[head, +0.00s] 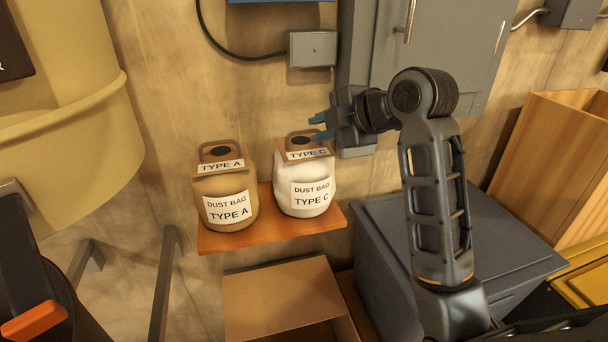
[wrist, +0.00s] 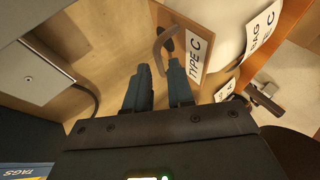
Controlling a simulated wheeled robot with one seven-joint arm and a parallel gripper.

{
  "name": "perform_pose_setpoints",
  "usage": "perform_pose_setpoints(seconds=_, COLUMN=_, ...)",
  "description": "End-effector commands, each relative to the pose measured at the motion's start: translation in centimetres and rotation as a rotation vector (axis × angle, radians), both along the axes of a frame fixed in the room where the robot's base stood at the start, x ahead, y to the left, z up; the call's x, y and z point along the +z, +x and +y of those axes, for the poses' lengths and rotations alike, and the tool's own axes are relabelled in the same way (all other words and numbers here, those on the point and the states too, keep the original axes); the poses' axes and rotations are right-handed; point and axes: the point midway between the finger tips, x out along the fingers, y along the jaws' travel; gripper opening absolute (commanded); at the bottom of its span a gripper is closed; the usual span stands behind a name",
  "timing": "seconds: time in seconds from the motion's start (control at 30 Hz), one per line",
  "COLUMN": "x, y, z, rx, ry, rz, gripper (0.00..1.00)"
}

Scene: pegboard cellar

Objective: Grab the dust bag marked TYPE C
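The TYPE C dust bag (head: 288,203) is a white, rounded bag with a brown top plate, a handle and two white labels. It stands upright on the right part of a small orange-brown shelf (head: 230,240). My gripper (head: 319,127) is at its upper right, with blue fingers pointing left toward the handle. In the wrist view the fingers (wrist: 159,68) are apart, and the brown handle (wrist: 160,42) reaches toward the gap between their tips. I cannot tell whether they touch it. The tan TYPE A dust bag (head: 228,187) stands to the left on the same shelf.
A grey junction box (head: 313,49) with a cable and a grey cabinet (head: 440,45) are on the wall above. An open cardboard box (head: 275,300) is below the shelf. A grey lidded bin (head: 385,235) and a wooden crate (head: 545,150) stand right.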

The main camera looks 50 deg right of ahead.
Motion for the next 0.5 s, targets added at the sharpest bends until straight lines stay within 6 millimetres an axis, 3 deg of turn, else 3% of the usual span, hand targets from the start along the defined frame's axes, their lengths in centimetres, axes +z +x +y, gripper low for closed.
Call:
perform_pose_setpoints(seconds=0.2, x=-1.3, y=2.4, z=-0.3, rx=0.001, ry=0.001, rz=0.002, gripper=0.23)
perform_pose_setpoints(seconds=0.5, x=-1.6, y=2.8, z=-0.3, rx=0.0, ry=0.0, rz=0.001, gripper=0.23)
